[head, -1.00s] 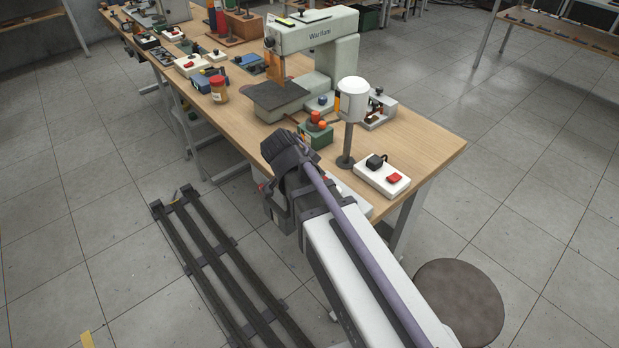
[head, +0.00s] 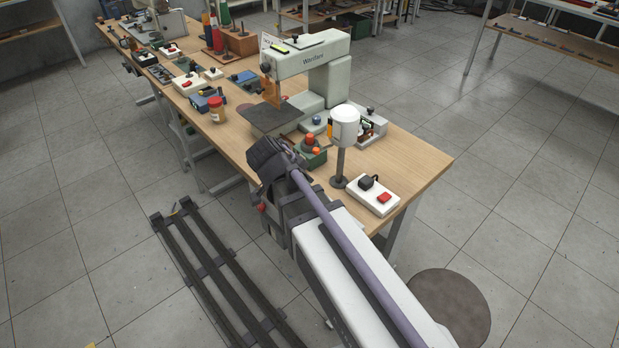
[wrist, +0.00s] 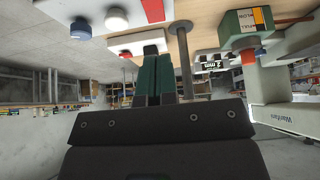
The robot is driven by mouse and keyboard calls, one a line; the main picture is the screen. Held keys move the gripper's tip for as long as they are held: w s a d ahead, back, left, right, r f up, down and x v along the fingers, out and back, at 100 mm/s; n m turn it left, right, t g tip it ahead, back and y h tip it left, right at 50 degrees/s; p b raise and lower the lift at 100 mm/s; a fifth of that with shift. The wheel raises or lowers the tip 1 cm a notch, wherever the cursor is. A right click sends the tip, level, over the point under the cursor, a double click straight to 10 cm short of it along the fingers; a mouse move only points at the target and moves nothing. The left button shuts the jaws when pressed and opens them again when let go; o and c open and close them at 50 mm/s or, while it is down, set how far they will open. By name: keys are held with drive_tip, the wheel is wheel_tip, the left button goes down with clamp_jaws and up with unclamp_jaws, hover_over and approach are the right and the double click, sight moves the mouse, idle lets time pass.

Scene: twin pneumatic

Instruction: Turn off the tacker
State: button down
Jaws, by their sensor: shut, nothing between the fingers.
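The machine marked "Warifam" (head: 325,75) stands on the bench, a pale grey-green arm over a dark plate; part of it shows in the wrist view (wrist: 285,118). I cannot tell whether it is the tacker. A white box (head: 361,196) with a black plug and a red switch (head: 384,198) sits near the bench corner. A green box (head: 312,155) with orange-red knobs also shows in the wrist view (wrist: 240,25). My gripper (wrist: 150,50) is shut and empty, its green-black fingers in front of a white box (wrist: 122,44); contact cannot be judged. The head view hides its fingertips.
A post with a white head (head: 344,124) stands between the green box and the white box. A pale panel with a blue button (wrist: 80,28) and a white button (wrist: 117,19) shows in the wrist view. A round stool (head: 450,308) stands right of my arm.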

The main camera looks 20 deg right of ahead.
drive_tip(key=p+v, duration=0.1)
drive_tip(key=v, duration=0.2)
drive_tip(key=a+p+v, duration=0.1)
drive_tip(key=v, duration=0.1)
drive_tip(key=shift+s+f+p, duration=0.15)
drive_tip(key=shift+s+p, duration=0.1)
drive_tip(key=shift+p, duration=0.05)
